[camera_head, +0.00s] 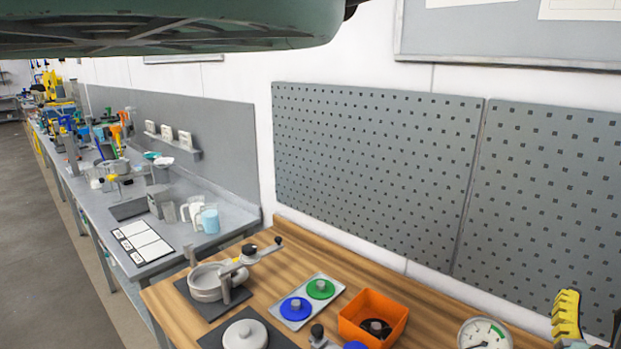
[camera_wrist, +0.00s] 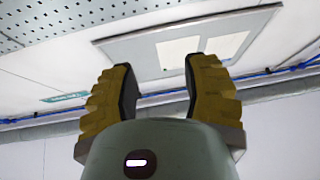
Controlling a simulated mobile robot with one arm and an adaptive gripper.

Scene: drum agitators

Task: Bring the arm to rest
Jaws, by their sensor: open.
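My gripper shows in the wrist view (camera_wrist: 160,95) with its two yellow ribbed fingers spread apart and nothing between them. It points toward a wall with a board and papers. In the head view, one yellow ribbed finger (camera_head: 566,318) shows at the lower right edge; the rest of the gripper is out of frame or hidden there. The gripper is apart from the objects on the wooden table (camera_head: 300,258). A large green-grey part of my own body crosses the top left of the head view.
On the table stand an orange bin (camera_head: 372,305), a tray with green and blue discs (camera_head: 309,301), a grey ring-shaped fixture (camera_head: 207,282), a pale round lid (camera_head: 245,335) and a dial gauge (camera_head: 484,334). A pegboard (camera_head: 375,170) rises behind. A cluttered grey bench (camera_head: 190,232) extends left.

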